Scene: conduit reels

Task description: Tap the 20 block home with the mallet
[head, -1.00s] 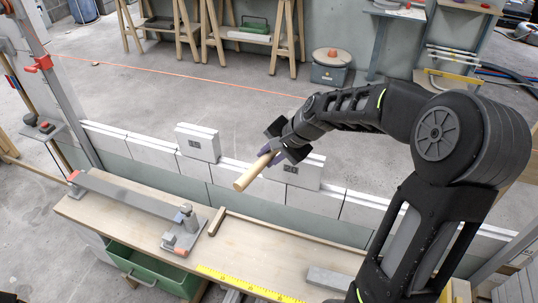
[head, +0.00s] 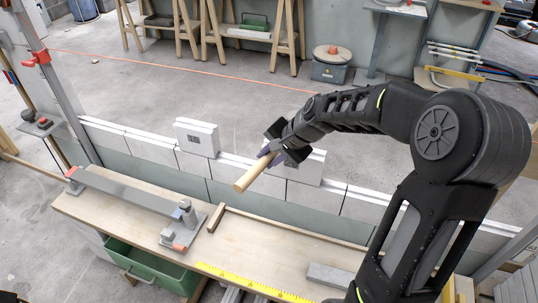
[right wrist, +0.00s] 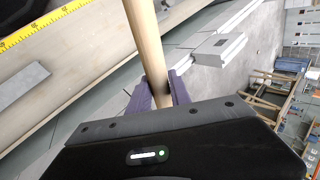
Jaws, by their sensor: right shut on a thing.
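The 20 block (head: 312,170) is a pale block that stands proud of the low wall's top course in the head view. My right gripper covers much of its front, and its number is hidden. My right gripper (head: 272,157) is shut on the mallet's wooden handle (head: 251,176), whose free end points down and left toward the bench. The handle also shows between the purple fingers in the right wrist view (right wrist: 148,50). I cannot make out the mallet's head. I cannot tell whether the mallet touches the block. My left gripper is out of view.
Another raised block (head: 197,138) stands on the wall (head: 150,147) to the left, with a dark mark on it. The workbench (head: 255,243) in front holds a metal tool, a wooden strip, a yellow rule (head: 240,282) and a grey bar (head: 330,276). Open floor lies behind the wall.

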